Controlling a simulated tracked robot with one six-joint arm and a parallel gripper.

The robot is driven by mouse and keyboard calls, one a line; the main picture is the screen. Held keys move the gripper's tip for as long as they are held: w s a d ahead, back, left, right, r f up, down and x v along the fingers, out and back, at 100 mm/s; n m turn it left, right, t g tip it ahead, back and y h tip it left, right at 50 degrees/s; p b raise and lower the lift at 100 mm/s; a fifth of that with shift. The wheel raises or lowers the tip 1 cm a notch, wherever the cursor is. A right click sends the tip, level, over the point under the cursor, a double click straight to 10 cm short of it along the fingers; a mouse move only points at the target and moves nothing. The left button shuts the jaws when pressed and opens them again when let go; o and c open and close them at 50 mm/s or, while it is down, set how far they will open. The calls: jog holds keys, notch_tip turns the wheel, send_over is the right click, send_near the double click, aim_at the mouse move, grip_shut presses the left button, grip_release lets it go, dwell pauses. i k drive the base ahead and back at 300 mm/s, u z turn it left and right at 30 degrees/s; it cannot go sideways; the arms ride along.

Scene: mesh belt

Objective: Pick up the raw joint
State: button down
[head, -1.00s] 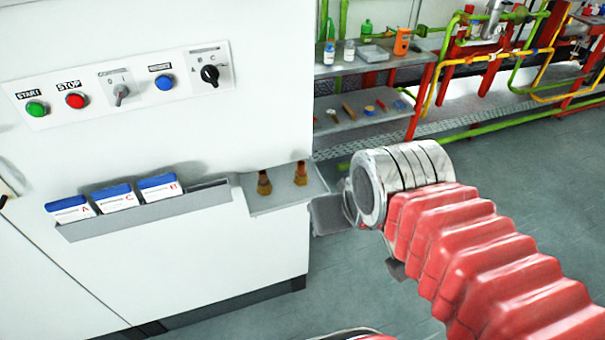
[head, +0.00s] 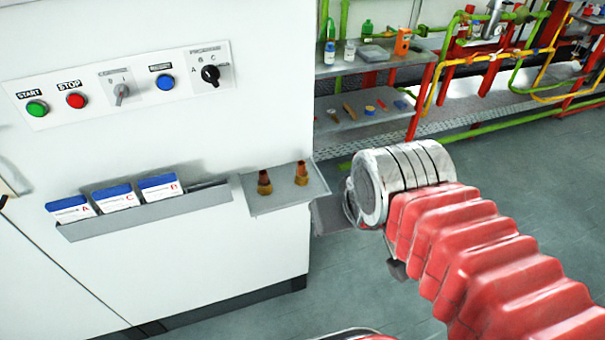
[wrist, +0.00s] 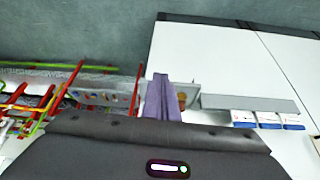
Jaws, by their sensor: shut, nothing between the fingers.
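Two small copper-brown joints stand upright on a small grey side shelf (head: 283,203) at the right end of the white cabinet. One is the left joint (head: 264,182), the other the right joint (head: 301,173). I cannot tell which is the raw one. In the wrist view an orange-brown bit of a joint (wrist: 182,100) shows on the shelf, just right of my gripper (wrist: 160,78). Its purple-grey fingers are together and empty, and they cover part of the shelf. In the head view my silver wrist and red-sleeved arm are right of the shelf; the fingers are hidden there.
A card holder (head: 150,213) with blue-topped cards A, C and B is left of the shelf. Above is a control panel (head: 120,84) with buttons and knobs. A rack (head: 365,125) with bottles and tools stands behind, beside green and yellow pipes (head: 520,60). Open floor lies right.

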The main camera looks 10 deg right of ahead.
aim_at(301, 179)
jog(key=k, duration=1.35)
jog(key=u, duration=0.2)
jog(key=i, duration=0.5)
jog(key=u, duration=0.5)
jog(key=i, duration=1)
